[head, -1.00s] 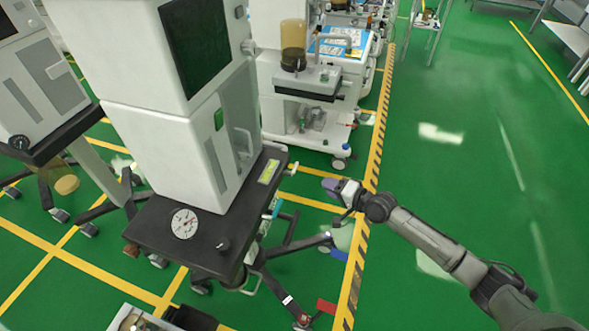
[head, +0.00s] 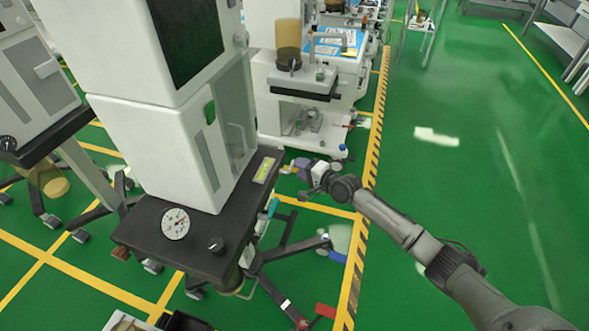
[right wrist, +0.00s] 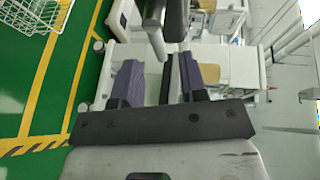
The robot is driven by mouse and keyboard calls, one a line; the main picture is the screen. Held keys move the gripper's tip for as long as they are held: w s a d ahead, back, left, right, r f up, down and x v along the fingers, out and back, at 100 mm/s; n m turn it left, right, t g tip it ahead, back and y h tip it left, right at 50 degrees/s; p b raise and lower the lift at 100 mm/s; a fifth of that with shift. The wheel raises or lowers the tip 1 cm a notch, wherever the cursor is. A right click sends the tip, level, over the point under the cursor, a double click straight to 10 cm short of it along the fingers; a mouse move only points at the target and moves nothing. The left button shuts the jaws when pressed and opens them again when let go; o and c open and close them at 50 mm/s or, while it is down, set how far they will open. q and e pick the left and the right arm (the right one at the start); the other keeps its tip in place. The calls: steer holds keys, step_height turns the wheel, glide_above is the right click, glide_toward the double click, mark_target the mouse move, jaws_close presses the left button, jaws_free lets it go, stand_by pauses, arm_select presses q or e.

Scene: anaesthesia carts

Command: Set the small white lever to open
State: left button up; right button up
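The tall white cart cabinet (head: 165,145) stands on a black shelf (head: 190,240) in the head view. A slim pale handle (head: 238,138) shows on its right side; I cannot tell whether this is the small white lever or how it is set. My right gripper (head: 292,167), with purple fingers, is just right of the shelf's far right corner, apart from the handle. In the right wrist view the right gripper (right wrist: 158,70) has its two fingers apart, with no held object clear between them. A grey bar (right wrist: 154,30) shows beyond the fingertips. My left gripper is not in view.
A round gauge (head: 175,223) and a black knob (head: 216,245) are on the shelf. A second white cart (head: 300,85) stands behind, close to the right gripper. Another cart is at the left (head: 35,90). Green floor (head: 470,190) is clear at the right.

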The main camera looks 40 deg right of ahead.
steer(key=shift+b+x, duration=0.6)
steer(key=shift+x, duration=1)
jaws_close()
